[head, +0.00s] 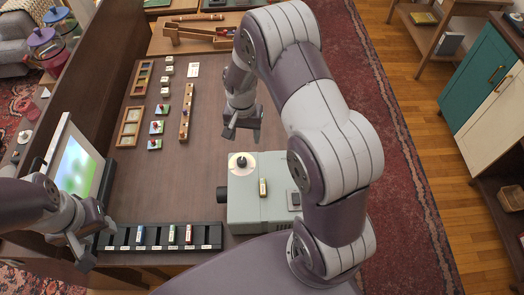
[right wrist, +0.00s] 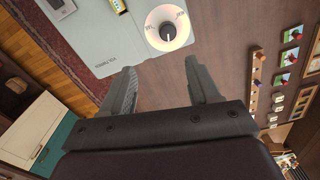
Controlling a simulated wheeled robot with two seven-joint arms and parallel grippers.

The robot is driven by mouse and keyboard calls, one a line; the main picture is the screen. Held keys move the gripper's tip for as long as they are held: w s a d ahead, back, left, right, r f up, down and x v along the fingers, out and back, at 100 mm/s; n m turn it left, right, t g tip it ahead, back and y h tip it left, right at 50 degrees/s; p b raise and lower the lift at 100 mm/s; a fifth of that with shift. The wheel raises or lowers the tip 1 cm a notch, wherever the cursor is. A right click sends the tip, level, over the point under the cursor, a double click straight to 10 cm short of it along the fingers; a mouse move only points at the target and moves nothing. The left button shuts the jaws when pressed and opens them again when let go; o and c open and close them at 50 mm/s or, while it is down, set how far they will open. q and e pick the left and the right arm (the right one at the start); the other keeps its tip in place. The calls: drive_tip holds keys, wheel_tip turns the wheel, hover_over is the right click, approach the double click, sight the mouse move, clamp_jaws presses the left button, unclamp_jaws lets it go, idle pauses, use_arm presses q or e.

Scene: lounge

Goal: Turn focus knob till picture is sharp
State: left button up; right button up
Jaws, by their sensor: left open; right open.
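The grey projector (head: 270,215) stands on the table, its dark lens (head: 222,195) facing left. The focus knob, a dark pointer on a round white dial (head: 241,160), sits on its top; it also shows in the right wrist view (right wrist: 168,35). The screen (head: 76,166) at the left shows a blurred green and white picture. My right gripper (head: 242,136) is open and empty, above and beyond the knob, apart from it. In the right wrist view its fingers (right wrist: 164,80) point toward the dial. My left gripper (head: 97,242) is open and empty, in front of the screen.
A black slotted rack (head: 206,236) with several coloured pieces lies in front of the screen. Wooden frames (head: 130,127), small figures on blocks and a peg strip (head: 186,112) lie farther back. A yellow-labelled piece (head: 262,187) sits on the projector. The table behind the projector is mostly clear.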

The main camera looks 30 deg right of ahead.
sight(242, 160)
drive_tip(key=a+f, duration=0.1)
drive_tip(key=a+f+p, duration=0.1)
drive_tip(key=f, duration=0.3)
drive_tip(key=shift+w+a+f+p, duration=0.25)
drive_tip(key=shift+a+p, duration=0.05)
drive_tip(key=shift+a, duration=0.1)
drive_tip(key=f, duration=0.1)
drive_tip(key=d+f, duration=0.1)
drive_tip(key=f, duration=0.1)
drive_tip(key=f+p, duration=0.1)
drive_tip(key=f, duration=0.1)
drive_tip(key=shift+s+d+f, duration=0.1)
drive_tip(key=shift+d+f, duration=0.05)
drive_tip(key=shift+d, duration=0.15)
drive_tip(key=shift+f, duration=0.35)
drive_tip(key=shift+a+f, duration=0.25)
drive_tip(key=shift+a, duration=0.2)
use_arm(q)
drive_tip(key=shift+w+a+r, duration=0.2)
drive_tip(key=shift+a+r, duration=0.8)
drive_tip(key=shift+r, duration=0.2)
use_arm(e)
drive_tip(key=shift+d, duration=0.1)
drive_tip(key=shift+d, duration=0.1)
drive_tip(key=c, duration=1)
use_arm(q)
drive_tip(key=shift+d, duration=0.1)
use_arm(e)
drive_tip(key=shift+c, duration=0.2)
